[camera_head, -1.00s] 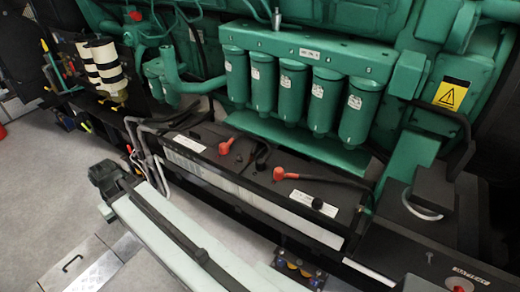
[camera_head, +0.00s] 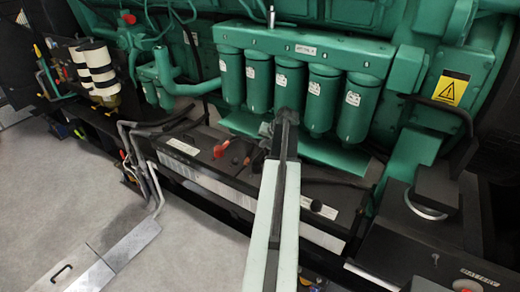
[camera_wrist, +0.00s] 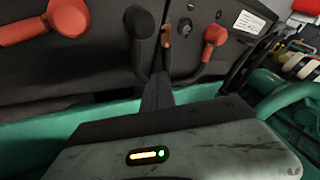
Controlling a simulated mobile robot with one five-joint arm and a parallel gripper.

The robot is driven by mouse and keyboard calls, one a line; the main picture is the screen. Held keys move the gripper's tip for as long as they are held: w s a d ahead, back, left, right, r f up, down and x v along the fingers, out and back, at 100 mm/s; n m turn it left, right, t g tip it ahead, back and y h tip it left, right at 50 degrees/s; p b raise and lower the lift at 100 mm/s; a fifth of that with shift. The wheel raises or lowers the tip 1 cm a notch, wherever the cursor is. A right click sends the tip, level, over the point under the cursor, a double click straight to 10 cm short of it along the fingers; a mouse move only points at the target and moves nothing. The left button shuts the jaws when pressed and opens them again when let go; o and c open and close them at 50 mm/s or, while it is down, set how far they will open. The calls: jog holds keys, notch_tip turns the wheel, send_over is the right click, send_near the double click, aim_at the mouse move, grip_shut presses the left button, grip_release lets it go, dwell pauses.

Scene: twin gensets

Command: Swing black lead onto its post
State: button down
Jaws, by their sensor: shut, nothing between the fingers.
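My gripper (camera_wrist: 157,88) is shut and empty, low in the wrist view, with its dark fingers pointing toward the battery tops. Just beyond its tips, a black boot (camera_wrist: 139,22) on a black cable stands beside a slim dark piece with a copper-coloured end (camera_wrist: 166,36). I cannot tell whether either touches the fingers. A dark post (camera_wrist: 184,25) stands just right of the copper end. In the head view my gripper (camera_head: 268,129) is over the batteries, in front of the filters, too small to read. The black lead there is partly hidden by my arm.
Red boots sit left (camera_wrist: 68,17) and right (camera_wrist: 214,36) in the wrist view. The left battery's red boot (camera_head: 220,150) and a black cap (camera_head: 316,206) show in the head view. Green filters (camera_head: 322,97) hang close behind.

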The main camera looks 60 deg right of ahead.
aim_at(250, 153)
jog(key=b+x, duration=0.7)
jog(key=x, duration=0.2)
jog(key=shift+s+f, duration=0.1)
jog(key=shift+f, duration=0.1)
jog(key=shift+w+f+b, duration=0.3)
jog(key=shift+w+b, duration=0.05)
jog(key=shift+b, duration=0.15)
jog(key=shift+r, duration=0.1)
